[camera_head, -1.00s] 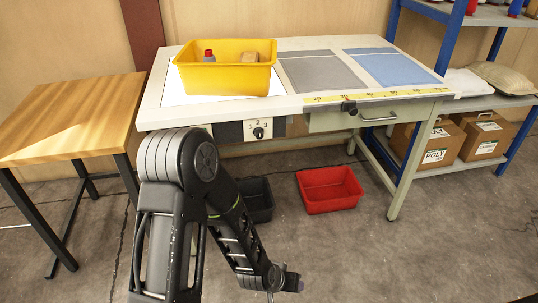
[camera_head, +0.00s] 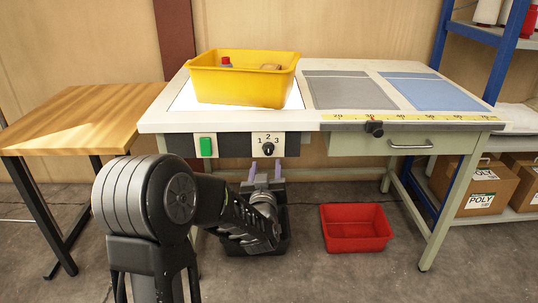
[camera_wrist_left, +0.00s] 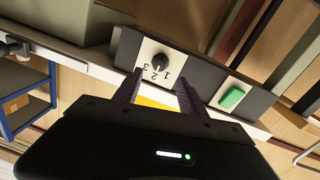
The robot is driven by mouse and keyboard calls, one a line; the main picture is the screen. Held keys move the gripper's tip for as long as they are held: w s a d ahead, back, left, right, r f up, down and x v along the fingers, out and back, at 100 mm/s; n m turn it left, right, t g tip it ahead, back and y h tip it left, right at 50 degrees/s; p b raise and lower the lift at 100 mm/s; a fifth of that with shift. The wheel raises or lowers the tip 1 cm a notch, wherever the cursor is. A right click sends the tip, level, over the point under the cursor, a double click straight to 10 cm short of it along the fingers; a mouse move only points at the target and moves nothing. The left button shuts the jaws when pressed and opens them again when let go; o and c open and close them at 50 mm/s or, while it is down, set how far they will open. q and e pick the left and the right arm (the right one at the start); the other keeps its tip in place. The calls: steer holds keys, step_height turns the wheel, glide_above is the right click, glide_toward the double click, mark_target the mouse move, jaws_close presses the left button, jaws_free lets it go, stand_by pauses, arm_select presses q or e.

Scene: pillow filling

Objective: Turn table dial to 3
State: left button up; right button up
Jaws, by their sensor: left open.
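The dial (camera_head: 268,148) is a black knob on a white plate marked 1, 2, 3, on the front panel of the table (camera_head: 230,122). In the head view the knob's pointer looks roughly upright, near the 2; I cannot tell its exact setting. The dial also shows in the left wrist view (camera_wrist_left: 159,62), with the numbers turned round. My left gripper (camera_head: 265,168) is open and empty, just below the dial, its fingers pointing up at the panel. In the left wrist view its fingers (camera_wrist_left: 155,88) lie to either side of the dial plate, short of the knob. My right gripper is out of view.
A green button (camera_head: 206,147) sits left of the dial. A yellow bin (camera_head: 243,84) stands on the table. A drawer handle (camera_head: 410,145) and black clamp (camera_head: 374,128) are to the right. A red bin (camera_head: 355,228) and a dark bin (camera_head: 284,240) stand on the floor.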

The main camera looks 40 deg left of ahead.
mark_target(268, 152)
arm_select(q)
steer(key=b+x, duration=0.1)
steer(key=x, duration=0.6)
steer(key=shift+w+a, duration=0.2)
steer(key=shift+w, duration=0.1)
jaws_close()
stand_by(0.4)
